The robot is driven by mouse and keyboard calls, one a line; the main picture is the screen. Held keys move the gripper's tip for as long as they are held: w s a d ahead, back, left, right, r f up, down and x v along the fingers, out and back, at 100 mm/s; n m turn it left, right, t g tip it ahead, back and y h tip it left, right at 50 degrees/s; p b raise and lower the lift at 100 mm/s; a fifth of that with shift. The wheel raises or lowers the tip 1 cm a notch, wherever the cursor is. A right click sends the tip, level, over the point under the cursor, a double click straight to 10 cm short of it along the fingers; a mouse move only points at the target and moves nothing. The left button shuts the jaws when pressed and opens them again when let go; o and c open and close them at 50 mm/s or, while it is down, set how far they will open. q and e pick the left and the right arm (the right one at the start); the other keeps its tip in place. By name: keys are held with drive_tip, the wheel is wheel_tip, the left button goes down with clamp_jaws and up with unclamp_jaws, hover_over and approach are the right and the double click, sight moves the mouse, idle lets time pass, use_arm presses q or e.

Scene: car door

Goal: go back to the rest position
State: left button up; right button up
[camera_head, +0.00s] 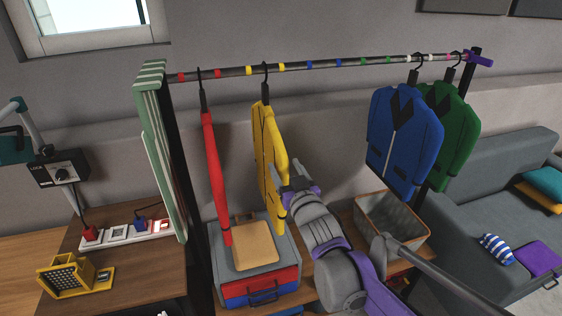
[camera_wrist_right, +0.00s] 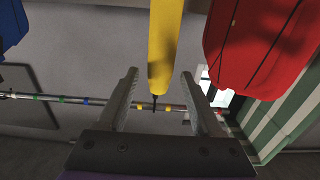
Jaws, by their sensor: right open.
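My right gripper (camera_head: 291,178) is raised in front of the clothes rack, just right of the yellow jacket (camera_head: 268,150). It is open, and nothing is held between its fingers. In the right wrist view its two fingers (camera_wrist_right: 158,100) stand apart, with the yellow jacket (camera_wrist_right: 164,45) hanging beyond and between them. I cannot tell whether the gripper touches the jacket. My left gripper is not in view.
The rack rail (camera_head: 330,64) also holds a red garment (camera_head: 213,170), a blue jacket (camera_head: 405,138) and a green jacket (camera_head: 458,130). Below stand a drawer box (camera_head: 262,290) and a basket (camera_head: 412,240). A sofa (camera_head: 500,165) is at right, a power strip (camera_head: 125,234) at left.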

drive_tip(key=v, duration=0.5)
drive_tip(key=s+d+f+m+g+h, duration=0.2)
drive_tip(key=s+d+f+g+h, duration=0.3)
drive_tip(key=s+d+f, duration=0.55)
drive_tip(key=s+d+f+m+g, duration=0.1)
drive_tip(key=s+d+f+g, duration=0.2)
drive_tip(key=s+f+g, duration=0.4)
drive_tip(key=s+f, duration=0.6)
drive_tip(key=s, duration=0.5)
drive_tip(key=shift+d+f, duration=0.2)
